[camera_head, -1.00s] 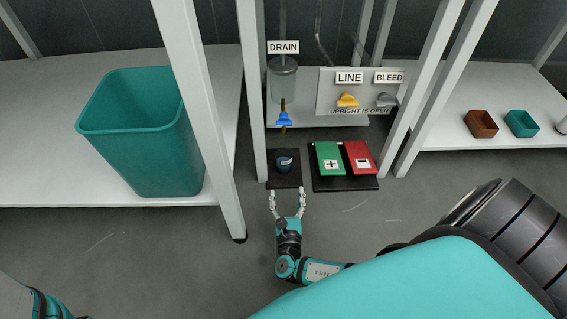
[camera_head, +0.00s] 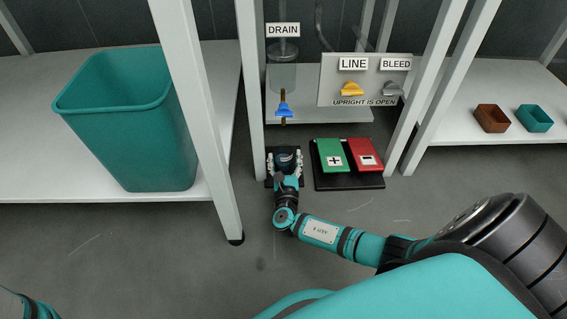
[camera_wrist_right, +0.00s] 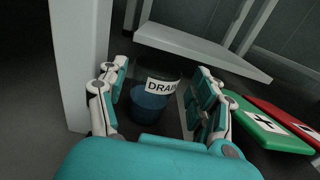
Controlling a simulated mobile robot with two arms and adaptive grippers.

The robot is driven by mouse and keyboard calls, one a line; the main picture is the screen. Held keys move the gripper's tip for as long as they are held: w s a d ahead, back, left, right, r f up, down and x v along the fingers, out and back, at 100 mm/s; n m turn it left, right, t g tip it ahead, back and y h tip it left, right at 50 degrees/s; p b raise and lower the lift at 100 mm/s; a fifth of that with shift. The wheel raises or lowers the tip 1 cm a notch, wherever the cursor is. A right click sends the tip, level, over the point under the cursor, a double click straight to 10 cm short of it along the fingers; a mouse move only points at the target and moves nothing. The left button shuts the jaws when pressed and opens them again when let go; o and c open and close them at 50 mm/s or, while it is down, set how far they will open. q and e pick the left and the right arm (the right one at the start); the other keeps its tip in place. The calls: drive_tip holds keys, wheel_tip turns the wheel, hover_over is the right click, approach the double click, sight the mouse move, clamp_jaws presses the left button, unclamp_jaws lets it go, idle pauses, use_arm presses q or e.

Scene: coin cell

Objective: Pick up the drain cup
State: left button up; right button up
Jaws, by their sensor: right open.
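In the right wrist view the cup (camera_wrist_right: 149,107) is upright, with a white DRAIN label and a clear upper part. My right gripper (camera_head: 285,156) is open, with a finger on each side of the cup. In the wrist view its fingers (camera_wrist_right: 158,92) stand left and right of the cup, with a visible gap on each side. The left gripper is not in view; a bit of teal at the lower left may be my left arm.
Green plus and red minus pads (camera_head: 348,156) lie close to the right of the cup. A white post (camera_head: 249,110) stands close on the left. Above are the blue drain valve (camera_head: 284,111) and a panel with yellow and grey valves. A large teal bin (camera_head: 140,120) stands left.

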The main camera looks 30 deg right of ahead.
drive_tip(key=b+x, duration=0.2)
drive_tip(key=x, duration=0.1)
drive_tip(key=shift+w+d+f+b, duration=0.1)
drive_tip(key=shift+w+f+b, duration=0.15)
drive_tip(key=shift+f+b, duration=0.1)
drive_tip(key=shift+w+d+r, duration=0.15)
drive_tip(key=shift+w, duration=0.15)
drive_tip(key=c, duration=1)
drive_tip(key=shift+r, duration=0.15)
